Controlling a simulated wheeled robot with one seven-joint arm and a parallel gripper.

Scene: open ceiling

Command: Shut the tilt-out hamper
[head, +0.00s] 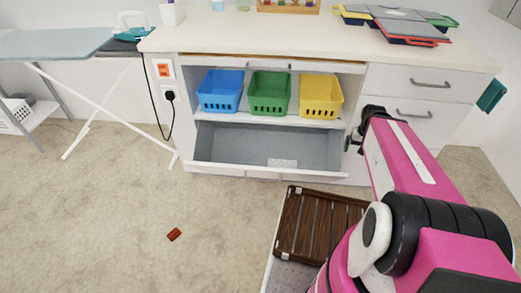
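The tilt-out hamper (225,168) sits low in the white cabinet, below the shelf of baskets. Its front is tilted outward, so the grey inside shows from above and looks empty, apart from a small pale patch near the front edge. My pink arm reaches forward from the lower right. My dark gripper (352,138) is at the right end of the hamper opening, by the cabinet's drawers. The fingers are small and partly hidden by my arm, so I cannot tell whether they are open or touch the hamper.
Blue (220,91), green (269,93) and yellow baskets (321,97) stand on the shelf above. An ironing board (55,44) stands left. A brown slatted rack (318,225) lies before the cabinet. A small red-brown object (174,234) lies on otherwise clear carpet.

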